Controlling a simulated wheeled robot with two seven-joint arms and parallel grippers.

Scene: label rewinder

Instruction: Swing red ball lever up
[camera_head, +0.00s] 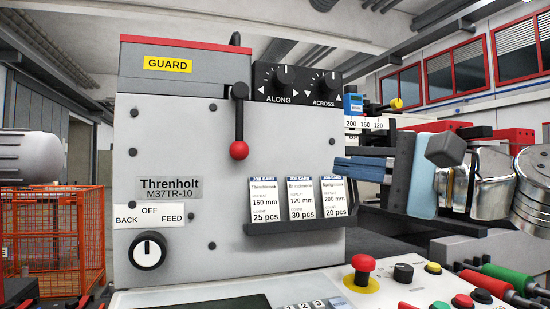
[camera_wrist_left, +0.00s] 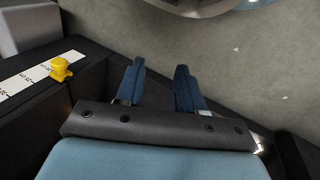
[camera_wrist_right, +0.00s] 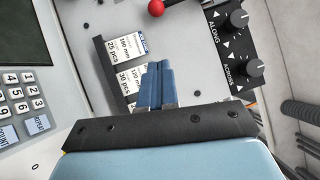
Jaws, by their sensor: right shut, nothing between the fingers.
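The red ball lever (camera_head: 239,122) is a black arm on the front of the grey machine, hanging straight down from its pivot with the red ball at the bottom. The red ball (camera_wrist_right: 156,7) also shows at the top edge of the right wrist view. My right gripper (camera_head: 340,166) is shut and empty, to the right of the lever and apart from it, in front of the job cards' right end. Its blue fingers (camera_wrist_right: 158,65) lie together in the right wrist view. My left gripper (camera_wrist_left: 158,75) shows only in its own wrist view, with its blue fingers apart and nothing between them.
A job card rack (camera_head: 302,224) juts out below and right of the lever. Two black knobs (camera_head: 283,76) sit above right. A red emergency button (camera_head: 363,268) stands on the front panel. A yellow knob (camera_wrist_left: 60,69) on a scale is left of my left fingers.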

